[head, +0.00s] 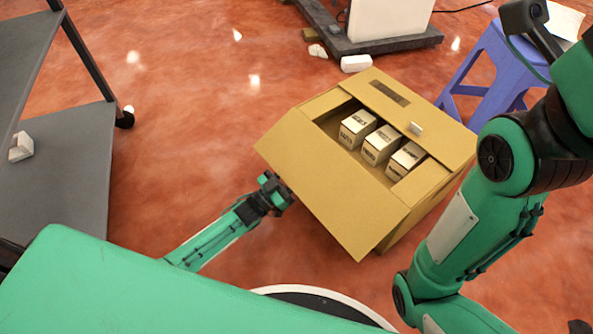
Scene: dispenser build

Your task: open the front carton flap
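The tan carton (425,190) stands on the floor right of centre, its top open. Its front flap (330,190) is folded out toward me and slopes outward, hiding most of the front wall. The far flap (430,110) lies folded back, with a dark slot in it. Three small white boxes (377,146) stand in a row inside. My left gripper (278,188) is at the outer lower edge of the front flap, near its left part; contact and finger gap cannot be made out.
A grey shelf rack (70,170) is at the left with a small white block (21,146) on it. A blue stool (500,70) stands behind the carton at right. A dark-based white stand (388,20) is at the back. Red floor left of the carton is clear.

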